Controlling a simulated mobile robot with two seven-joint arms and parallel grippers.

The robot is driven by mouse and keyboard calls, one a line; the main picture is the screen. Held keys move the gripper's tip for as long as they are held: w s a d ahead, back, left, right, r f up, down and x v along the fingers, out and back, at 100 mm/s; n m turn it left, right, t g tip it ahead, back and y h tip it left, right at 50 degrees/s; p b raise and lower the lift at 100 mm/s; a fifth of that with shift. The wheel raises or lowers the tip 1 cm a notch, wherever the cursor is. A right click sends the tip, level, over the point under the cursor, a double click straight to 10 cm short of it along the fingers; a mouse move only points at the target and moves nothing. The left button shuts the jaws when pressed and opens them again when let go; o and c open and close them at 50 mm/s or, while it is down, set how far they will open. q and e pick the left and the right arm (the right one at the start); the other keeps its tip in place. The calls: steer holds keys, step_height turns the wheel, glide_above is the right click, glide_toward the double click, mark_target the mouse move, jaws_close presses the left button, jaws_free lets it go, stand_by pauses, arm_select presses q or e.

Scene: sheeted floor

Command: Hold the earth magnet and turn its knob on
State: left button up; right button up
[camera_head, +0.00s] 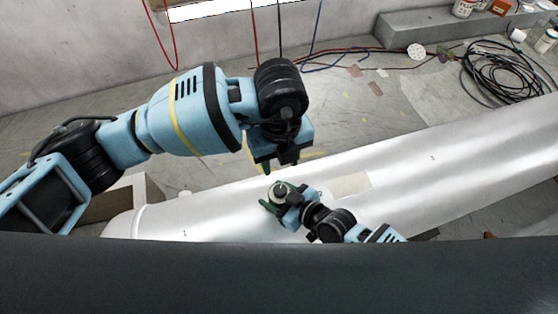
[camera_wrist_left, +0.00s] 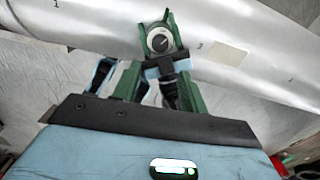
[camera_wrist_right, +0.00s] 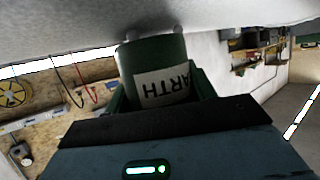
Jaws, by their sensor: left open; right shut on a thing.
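The earth magnet (camera_head: 280,189) is a small green cylinder with a round grey-and-black knob on its face, by the silver pipe. My right gripper (camera_head: 275,201) is shut around its sides. In the right wrist view the magnet (camera_wrist_right: 150,68) shows its upside-down label, partly hidden, between the green fingers, close to the pipe; I cannot tell whether it touches. In the left wrist view the knob (camera_wrist_left: 160,39) faces me, with a dark pointer mark. My left gripper (camera_head: 268,165) is open and empty, just above the magnet and apart from it. Its two fingers (camera_wrist_left: 158,88) stand wide apart.
The long silver pipe (camera_head: 410,160) crosses the scene, with a beige patch (camera_head: 349,185) right of the magnet. A cardboard box (camera_head: 136,193) stands at left behind my left arm. Coiled black cable (camera_head: 505,72) lies on the sheeted floor at far right. Red and blue wires hang at the back.

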arm_select(q)
steer(key=s+f+g, duration=0.1)
steer(key=s+a+f+g+h, duration=0.1)
steer(key=f, duration=0.1)
steer(key=s+f+g, duration=0.1)
steer(key=g, duration=0.1)
steer(key=shift+s+a+f+h, duration=0.1)
steer(key=shift+a+f+h, duration=0.1)
steer(key=shift+a+h, duration=0.1)
steer(key=n+t+h, duration=0.4)
steer(key=n+h, duration=1)
steer(key=h, duration=0.2)
glide_toward(271, 192)
steer(key=shift+m, duration=0.3)
steer(key=d, duration=0.3)
steer(key=d+r, duration=0.1)
steer(key=d, duration=0.6)
steer(key=shift+s+r, duration=0.1)
steer(key=shift+r, duration=0.2)
steer(key=shift+g, duration=0.3)
steer(key=c, duration=0.7)
